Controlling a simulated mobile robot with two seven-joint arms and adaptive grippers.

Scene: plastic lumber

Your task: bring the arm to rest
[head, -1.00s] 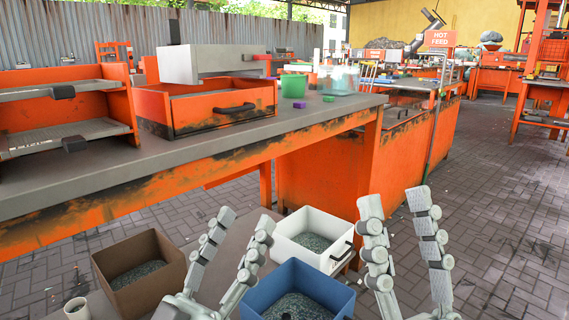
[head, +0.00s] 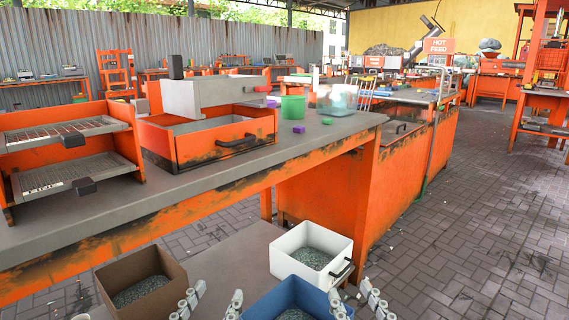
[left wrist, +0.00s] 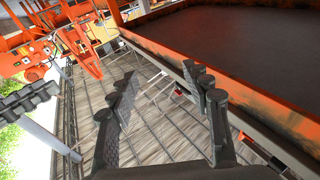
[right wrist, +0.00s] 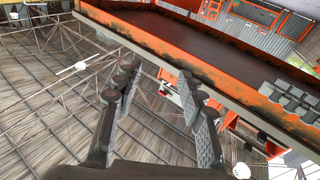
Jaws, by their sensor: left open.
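Only the fingertips of my left gripper (head: 212,304) show at the bottom edge of the head view, between the brown bin and the blue bin. In the left wrist view the fingers of my left gripper (left wrist: 165,92) stand apart with nothing between them. My right gripper (head: 356,300) also shows only its fingertips at the bottom edge of the head view, by the right side of the blue bin. In the right wrist view the fingers of my right gripper (right wrist: 157,88) are spread and empty. Most of both arms is out of view.
A brown bin (head: 172,262), a white bin (head: 287,262) and a blue bin (head: 262,306) of grey granules stand low before me. The long orange workbench (head: 230,165) carries an orange drawer unit (head: 180,158), a green cup (head: 292,107) and small blocks. Paved floor (head: 480,220) is open at right.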

